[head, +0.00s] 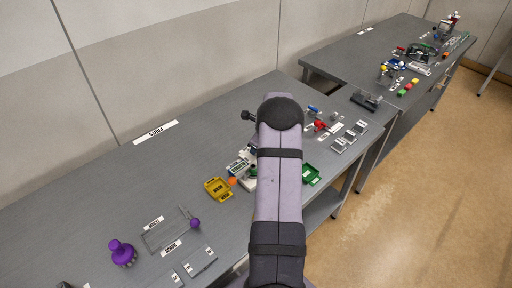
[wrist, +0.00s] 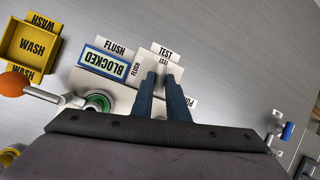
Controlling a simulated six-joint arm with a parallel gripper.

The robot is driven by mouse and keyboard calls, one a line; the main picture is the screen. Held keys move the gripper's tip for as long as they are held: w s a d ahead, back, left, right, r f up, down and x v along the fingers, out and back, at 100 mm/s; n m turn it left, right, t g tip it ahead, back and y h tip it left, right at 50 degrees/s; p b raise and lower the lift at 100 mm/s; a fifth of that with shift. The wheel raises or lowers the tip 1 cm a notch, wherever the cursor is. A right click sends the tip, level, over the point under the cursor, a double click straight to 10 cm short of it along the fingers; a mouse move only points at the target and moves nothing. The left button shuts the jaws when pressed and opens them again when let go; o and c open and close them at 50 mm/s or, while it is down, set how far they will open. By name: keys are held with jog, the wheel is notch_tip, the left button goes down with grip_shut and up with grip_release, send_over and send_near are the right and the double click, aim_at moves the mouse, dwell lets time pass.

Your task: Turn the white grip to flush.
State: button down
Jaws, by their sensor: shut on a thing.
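In the wrist view my gripper (wrist: 160,79) is shut on the white grip (wrist: 159,70), which shows only in part between the fingertips. The grip sits on a pale panel (wrist: 121,98). A FLUSH label (wrist: 116,47) is at the panel's upper left and a TEST label (wrist: 165,50) is just above the fingertips. A third label at right is partly hidden by a finger. The grip's exact pointing direction is hard to tell; it lies close to the TEST side. In the head view my arm hides the gripper and the grip.
A BLOCKED sign (wrist: 104,64) stands left of the fingers. A green ring (wrist: 98,101) and an orange ball on a lever (wrist: 13,84) are at lower left. A yellow WASH tray (wrist: 33,43) is beyond. A green tray (head: 311,174) lies right of my arm.

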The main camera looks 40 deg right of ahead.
jog(key=shift+n+b, duration=0.3)
jog(key=shift+d+f+n+y+b, duration=0.1)
jog(key=shift+d+n+y+b, duration=0.05)
jog(key=shift+n+y+b, duration=0.3)
jog(key=shift+d+n+y+b, duration=0.15)
jog(key=shift+n+y+b, duration=0.3)
jog(key=shift+n, duration=0.8)
jog(key=n, duration=0.1)
jog(key=n+y, duration=0.1)
jog(key=n, duration=0.1)
jog(key=n+g+y, duration=0.1)
jog(key=n, duration=0.1)
jog(key=shift+w+d+b, duration=0.15)
jog(key=shift+d+b, duration=0.1)
jog(key=shift+b, duration=0.15)
jog(key=shift+n, duration=0.7)
jog(key=c, duration=1.7)
grip_release()
jog(key=shift+c, duration=0.2)
jog(key=shift+r, duration=0.25)
